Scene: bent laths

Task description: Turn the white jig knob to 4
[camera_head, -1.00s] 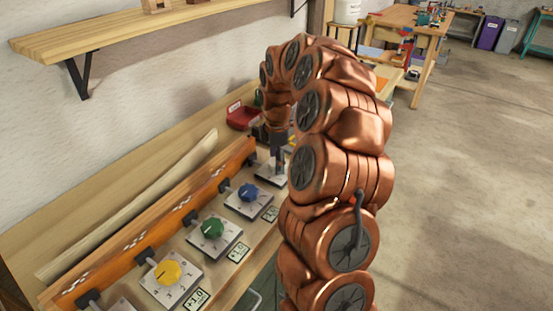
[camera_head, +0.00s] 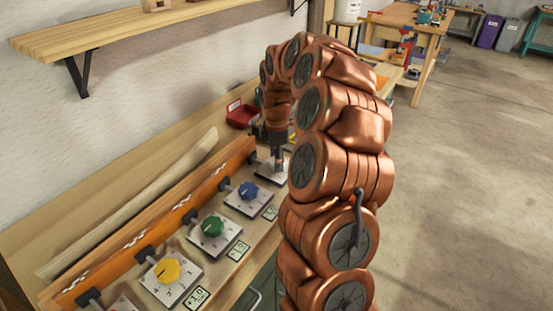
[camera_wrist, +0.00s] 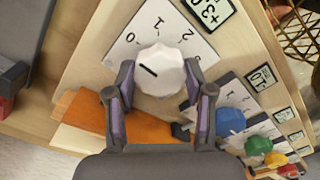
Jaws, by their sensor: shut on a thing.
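The white jig knob (camera_wrist: 162,72) sits on a pale dial plate (camera_wrist: 128,52) in the wrist view. Its black pointer line aims up and left, on the 0 side of the scale; numbers 0, 1 and 2 are readable, and the rest are hidden. My gripper (camera_wrist: 160,78) has one finger on each side of the knob and is shut on it. In the head view my gripper (camera_head: 277,160) is down at the far end of the dial row, where the arm and fingers mostly hide the white knob.
Blue (camera_head: 249,190), green (camera_head: 212,227) and yellow (camera_head: 168,270) knobs stand in a row nearer the head camera, each with a small display. An orange rail (camera_head: 150,225) with black clamps and a pale bent lath (camera_head: 135,202) run behind them. A red bin (camera_head: 240,115) lies beyond.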

